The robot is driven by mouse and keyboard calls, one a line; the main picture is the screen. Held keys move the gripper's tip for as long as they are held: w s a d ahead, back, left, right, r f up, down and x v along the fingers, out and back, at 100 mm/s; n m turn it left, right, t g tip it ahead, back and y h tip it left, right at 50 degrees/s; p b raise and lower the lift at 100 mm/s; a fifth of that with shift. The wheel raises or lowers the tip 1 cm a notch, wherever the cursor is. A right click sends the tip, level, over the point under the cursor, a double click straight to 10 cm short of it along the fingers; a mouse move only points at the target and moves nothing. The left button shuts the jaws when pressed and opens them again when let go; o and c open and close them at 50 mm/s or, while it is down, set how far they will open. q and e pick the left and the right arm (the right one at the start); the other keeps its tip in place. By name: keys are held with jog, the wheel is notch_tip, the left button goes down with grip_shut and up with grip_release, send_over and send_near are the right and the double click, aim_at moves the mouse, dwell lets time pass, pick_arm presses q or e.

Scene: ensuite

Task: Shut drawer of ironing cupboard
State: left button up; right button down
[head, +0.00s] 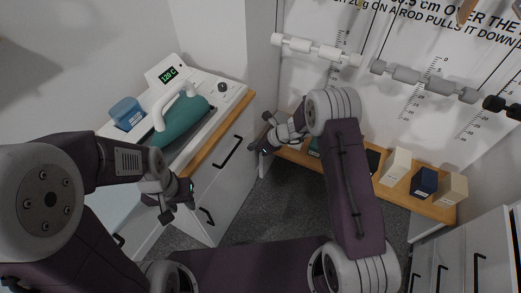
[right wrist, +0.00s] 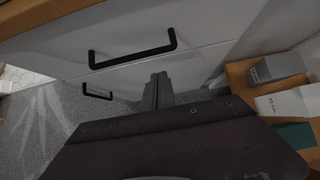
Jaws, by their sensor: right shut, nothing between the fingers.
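The white ironing cupboard (head: 203,178) with a wooden top edge stands left of centre in the head view. Its upper drawer front (head: 212,168) has a black bar handle (head: 228,151); this handle also shows in the right wrist view (right wrist: 133,53). I cannot tell how far any drawer stands out. My right gripper (head: 257,145) is beside the cupboard's right end; in the right wrist view its fingers (right wrist: 158,90) are together and empty, just below the handle and apart from it. My left gripper (head: 178,211) hangs in front of the cupboard, its opening unclear.
A teal iron (head: 181,119), a blue container (head: 127,111) and a 120 C display (head: 168,75) are on top. A lower handle (head: 207,216) shows. A wooden shelf (head: 399,196) with several blocks runs along the back wall. White drawers (head: 450,262) stand at right. Grey carpet lies between.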

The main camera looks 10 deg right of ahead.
jog(key=v, duration=0.9)
jog(key=shift+d+r, duration=0.15)
jog(key=shift+r, duration=0.1)
